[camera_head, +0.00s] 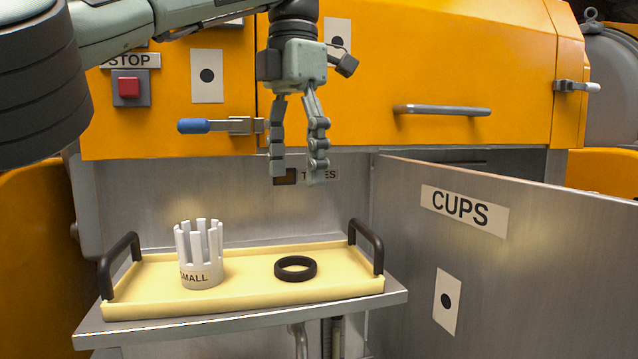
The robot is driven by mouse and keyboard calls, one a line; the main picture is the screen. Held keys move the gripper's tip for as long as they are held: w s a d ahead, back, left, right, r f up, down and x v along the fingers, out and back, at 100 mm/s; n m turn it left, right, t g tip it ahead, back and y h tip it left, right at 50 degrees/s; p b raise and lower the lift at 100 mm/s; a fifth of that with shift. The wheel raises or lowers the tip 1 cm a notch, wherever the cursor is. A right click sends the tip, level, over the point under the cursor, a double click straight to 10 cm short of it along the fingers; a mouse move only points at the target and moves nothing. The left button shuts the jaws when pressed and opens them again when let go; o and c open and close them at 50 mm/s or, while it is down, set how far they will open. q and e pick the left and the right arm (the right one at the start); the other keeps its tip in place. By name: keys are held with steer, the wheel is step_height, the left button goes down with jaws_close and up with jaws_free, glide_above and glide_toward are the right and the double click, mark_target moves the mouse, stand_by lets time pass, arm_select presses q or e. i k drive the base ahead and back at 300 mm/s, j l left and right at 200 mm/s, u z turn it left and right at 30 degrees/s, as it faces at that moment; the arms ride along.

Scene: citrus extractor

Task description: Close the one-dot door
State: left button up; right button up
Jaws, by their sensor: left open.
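A grey metal door (400,230) with a "CUPS" label (465,211) and a one-dot card (447,301) stands swung open at the right. Its right part runs out of the picture. The orange panel at the left bears a one-dot card (207,76). The orange door with the long handle bears another card (338,38) showing a dot; my gripper partly hides that card. My left gripper (298,172) points down, open and empty, before the orange front, left of the grey door and apart from it. My right gripper is not in view.
A yellow tray (240,297) with black handles sits on a metal shelf (240,325), holding a white "SMALL" cup (201,254) and a black ring (295,268). A blue-tipped latch (210,126) sticks out beside my gripper. A red stop button (129,87) is at left.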

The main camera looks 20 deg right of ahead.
mark_target(490, 266)
steer(key=k, duration=1.5)
